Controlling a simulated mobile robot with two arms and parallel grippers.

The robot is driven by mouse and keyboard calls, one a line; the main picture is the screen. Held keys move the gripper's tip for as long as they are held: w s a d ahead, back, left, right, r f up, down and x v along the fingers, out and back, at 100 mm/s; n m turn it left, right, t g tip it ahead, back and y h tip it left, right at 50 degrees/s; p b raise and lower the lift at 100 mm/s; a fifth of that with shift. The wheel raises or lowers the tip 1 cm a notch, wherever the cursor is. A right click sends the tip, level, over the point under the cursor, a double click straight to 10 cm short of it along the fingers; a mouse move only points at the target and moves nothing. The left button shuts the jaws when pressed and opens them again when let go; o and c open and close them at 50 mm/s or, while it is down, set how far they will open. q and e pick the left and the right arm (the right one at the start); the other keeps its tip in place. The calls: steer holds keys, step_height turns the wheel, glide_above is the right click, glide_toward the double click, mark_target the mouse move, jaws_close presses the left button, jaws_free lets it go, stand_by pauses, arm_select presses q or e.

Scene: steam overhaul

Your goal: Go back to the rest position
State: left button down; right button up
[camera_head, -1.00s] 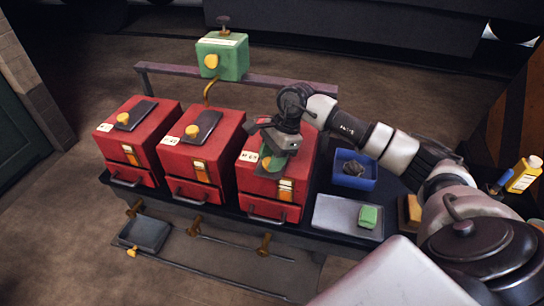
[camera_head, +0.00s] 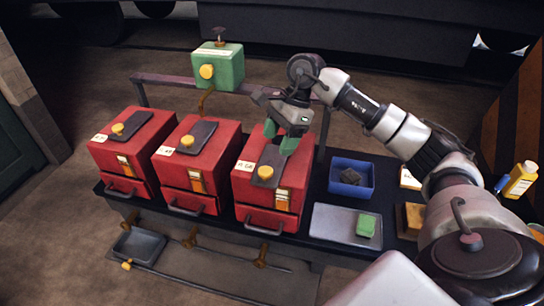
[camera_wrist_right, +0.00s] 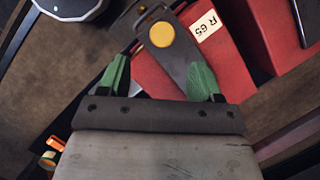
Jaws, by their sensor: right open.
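My right gripper (camera_head: 289,142) hangs above the back of the rightmost red box (camera_head: 242,186) in the head view. Its green fingertips are apart, with nothing held between them. In the right wrist view the open green fingers (camera_wrist_right: 158,80) frame the dark lid plate with a yellow knob (camera_wrist_right: 161,34) and a label reading R 65. In the head view that knob (camera_head: 265,172) sits on the plate on top of the box, clear of the fingers. My left gripper is not in view.
Two more red boxes (camera_head: 160,138) (camera_head: 220,148) stand to the left on the dark bench. A green box (camera_head: 228,68) sits on the rail behind. To the right are a blue bin (camera_head: 352,190), a grey tray (camera_head: 330,224) with a green block (camera_head: 366,225), and a yellow bottle (camera_head: 521,180).

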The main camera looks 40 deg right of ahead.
steer(key=shift+v, duration=1)
